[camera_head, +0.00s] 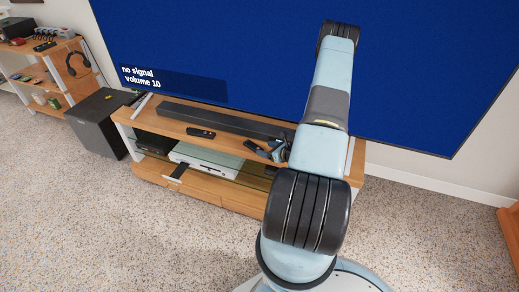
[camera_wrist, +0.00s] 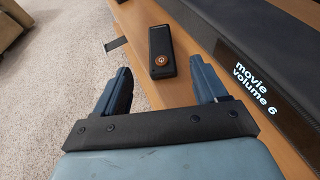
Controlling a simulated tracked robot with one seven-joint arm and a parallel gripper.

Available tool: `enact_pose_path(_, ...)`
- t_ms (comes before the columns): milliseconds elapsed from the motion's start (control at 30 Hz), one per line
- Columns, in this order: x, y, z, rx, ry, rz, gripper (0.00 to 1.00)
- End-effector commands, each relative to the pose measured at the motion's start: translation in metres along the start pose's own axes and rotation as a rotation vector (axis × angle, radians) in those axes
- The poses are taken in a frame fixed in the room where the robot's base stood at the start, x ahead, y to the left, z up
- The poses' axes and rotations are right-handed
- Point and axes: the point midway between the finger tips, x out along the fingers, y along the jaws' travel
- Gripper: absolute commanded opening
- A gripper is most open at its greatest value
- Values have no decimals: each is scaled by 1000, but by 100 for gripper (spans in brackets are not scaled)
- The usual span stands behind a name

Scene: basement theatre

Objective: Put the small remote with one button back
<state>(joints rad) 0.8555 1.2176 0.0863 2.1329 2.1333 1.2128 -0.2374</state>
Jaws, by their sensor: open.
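A small black remote with one round orange button (camera_wrist: 161,52) lies on the wooden top of the TV stand in the wrist view. In the head view, a dark remote (camera_head: 201,133) lies on the stand top in front of the soundbar. My gripper (camera_wrist: 161,72) is open and empty, with its blue fingers spread to either side of the remote's near end. In the head view my gripper (camera_head: 267,150) shows at the stand's right part, partly hidden by my arm.
The soundbar (camera_wrist: 258,60) runs along the stand, close to my right finger, its display reading "movie volume 6". The TV (camera_head: 240,50) stands behind. A subwoofer (camera_head: 97,123) stands left; carpet is open in front.

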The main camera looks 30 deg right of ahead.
Motion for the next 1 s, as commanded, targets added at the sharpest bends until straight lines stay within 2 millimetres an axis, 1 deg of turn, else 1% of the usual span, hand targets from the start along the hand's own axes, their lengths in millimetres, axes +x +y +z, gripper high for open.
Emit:
enact_pose_path(33, -10, -1, 0, 0, 1, -3, 72)
enact_pose_path(100, -21, -1, 0, 1, 1, -2, 72)
enact_pose_path(200, -34, -1, 0, 1, 0, -2, 72)
enact_pose_path(367, -46, 0, 0, -1, 1, 0, 72)
enact_pose_path(467, -48, 0, 8, -15, -5, 12, 72)
enact_pose_path(567, -46, 5, 30, -59, -20, 55, 72)
enact_pose_path(667, -44, 15, 66, -134, -42, 129, 72)
enact_pose_path(700, -43, 20, 82, -170, -51, 163, 72)
enact_pose_path(767, -43, 30, 105, -225, -63, 217, 72)
enact_pose_path(800, -43, 36, 120, -261, -71, 252, 72)
enact_pose_path(867, -44, 47, 142, -316, -82, 305, 72)
enact_pose_path(900, -46, 55, 157, -353, -89, 340, 72)
enact_pose_path(1000, -50, 75, 190, -448, -101, 424, 72)
